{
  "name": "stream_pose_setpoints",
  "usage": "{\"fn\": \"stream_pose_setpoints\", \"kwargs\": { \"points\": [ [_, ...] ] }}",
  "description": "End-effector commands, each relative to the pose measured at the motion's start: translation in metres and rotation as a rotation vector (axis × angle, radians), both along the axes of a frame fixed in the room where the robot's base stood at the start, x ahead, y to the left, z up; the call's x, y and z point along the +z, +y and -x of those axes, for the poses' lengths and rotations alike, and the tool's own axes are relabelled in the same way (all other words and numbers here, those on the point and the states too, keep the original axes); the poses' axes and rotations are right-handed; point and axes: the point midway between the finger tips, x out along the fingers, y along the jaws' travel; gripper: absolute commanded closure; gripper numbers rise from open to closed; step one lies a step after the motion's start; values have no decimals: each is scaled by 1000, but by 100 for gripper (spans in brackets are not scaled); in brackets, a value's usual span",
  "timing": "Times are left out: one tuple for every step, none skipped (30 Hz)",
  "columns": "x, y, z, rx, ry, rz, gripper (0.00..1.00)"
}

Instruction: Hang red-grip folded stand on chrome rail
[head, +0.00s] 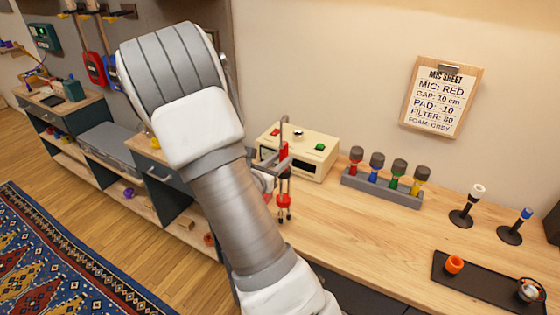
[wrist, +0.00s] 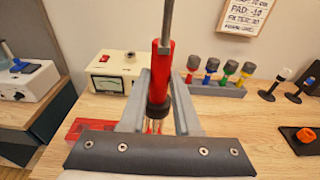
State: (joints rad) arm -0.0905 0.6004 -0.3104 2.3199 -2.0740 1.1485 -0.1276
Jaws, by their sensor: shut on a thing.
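My gripper (head: 268,178) is shut on the red-grip folded stand (head: 284,152), partly behind my arm in the head view. The stand is held upright, with a thin metal rod with a curved top above the red grip and red parts at its lower end. In the wrist view the red grip (wrist: 161,65) rises between the two grey fingers of my gripper (wrist: 158,92), with a dark collar lower down. I cannot make out the chrome rail for certain in either view.
A cream box with a meter (wrist: 110,72) stands on the wooden bench (head: 350,235). Right of it are a grey rack (head: 385,190) of coloured microphones, two small black stands and a black tray (head: 475,285). A clipboard (head: 440,97) hangs on the wall. Items hang at upper left.

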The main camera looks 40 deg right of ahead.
Motion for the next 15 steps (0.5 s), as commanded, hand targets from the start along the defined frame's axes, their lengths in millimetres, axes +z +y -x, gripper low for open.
{"fn": "stream_pose_setpoints", "kwargs": {
  "points": [
    [6,0,0,0,-3,2,100],
    [7,0,0,0,-3,2,100],
    [9,0,0,0,-3,2,100],
    [11,0,0,0,-3,2,100],
    [12,0,0,0,-3,2,100],
    [14,0,0,0,-3,2,100],
    [16,0,0,0,-3,2,100],
    [17,0,0,0,-3,2,100],
    [19,0,0,0,-3,2,100],
    [21,0,0,0,-4,2,100],
    [22,0,0,0,-4,2,100],
    [24,0,0,0,-4,2,100],
    [25,0,0,0,-4,2,100],
    [27,0,0,0,-4,2,100],
    [29,0,0,0,-4,2,100]
  ]
}}
